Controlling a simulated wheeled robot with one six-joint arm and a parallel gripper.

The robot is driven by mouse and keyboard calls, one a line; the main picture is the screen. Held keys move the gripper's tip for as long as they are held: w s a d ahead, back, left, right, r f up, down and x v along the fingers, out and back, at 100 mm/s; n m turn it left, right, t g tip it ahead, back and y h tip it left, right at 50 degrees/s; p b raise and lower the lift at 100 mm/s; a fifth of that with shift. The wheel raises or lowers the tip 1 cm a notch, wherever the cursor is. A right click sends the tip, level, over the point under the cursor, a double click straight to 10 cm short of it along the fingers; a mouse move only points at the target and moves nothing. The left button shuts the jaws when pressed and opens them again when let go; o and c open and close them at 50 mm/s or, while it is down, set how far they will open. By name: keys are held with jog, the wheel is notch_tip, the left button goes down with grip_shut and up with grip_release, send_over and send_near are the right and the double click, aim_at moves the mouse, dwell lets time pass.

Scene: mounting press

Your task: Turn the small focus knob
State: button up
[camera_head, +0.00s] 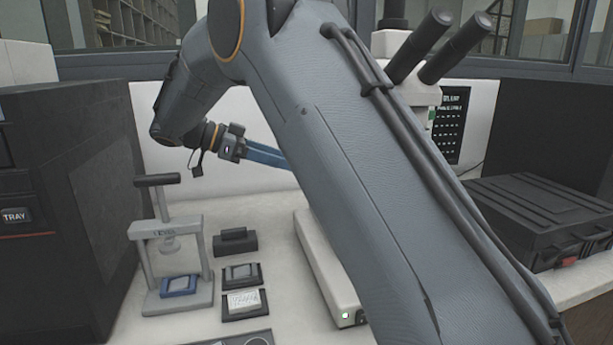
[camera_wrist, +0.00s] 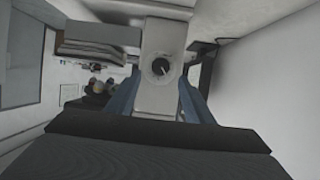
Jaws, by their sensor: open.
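The focus knob (camera_wrist: 161,69) is a small dark round knob with a light mark, on the side of the pale microscope stand (camera_wrist: 160,30). My gripper (camera_wrist: 159,92) has its blue fingers spread apart in the wrist view, one on each side of the stand below the knob. The knob lies in line with the gap; I cannot tell whether the fingers touch anything. In the head view my gripper (camera_head: 283,161) points right, its tips hidden behind my arm. The microscope's black eyepieces (camera_head: 420,46) and base (camera_head: 325,268) show, but the knob is hidden there.
A small hand press (camera_head: 208,262) with a blue holder (camera_head: 180,286) stands at the left. Small black holders (camera_head: 240,275) lie beside it. A dark machine (camera_head: 45,180) fills the far left. A black case (camera_head: 535,212) lies at the right.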

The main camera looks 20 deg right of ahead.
jog(key=p+x, duration=0.1)
jog(key=x, duration=0.6)
jog(key=shift+d+f+p, duration=0.3)
jog(key=shift+p, duration=0.05)
jog(key=shift+c, duration=0.5)
jog(key=c, duration=0.9)
jog(key=shift+w, duration=0.1)
jog(key=shift+c, duration=0.2)
jog(key=n+g, duration=0.2)
jog(key=n, duration=0.1)
jog(key=n+g, duration=0.2)
jog(key=n, duration=0.2)
jog(key=shift+w+g+h, duration=0.2)
jog(key=shift+g+h, duration=0.1)
jog(key=shift+h, duration=0.1)
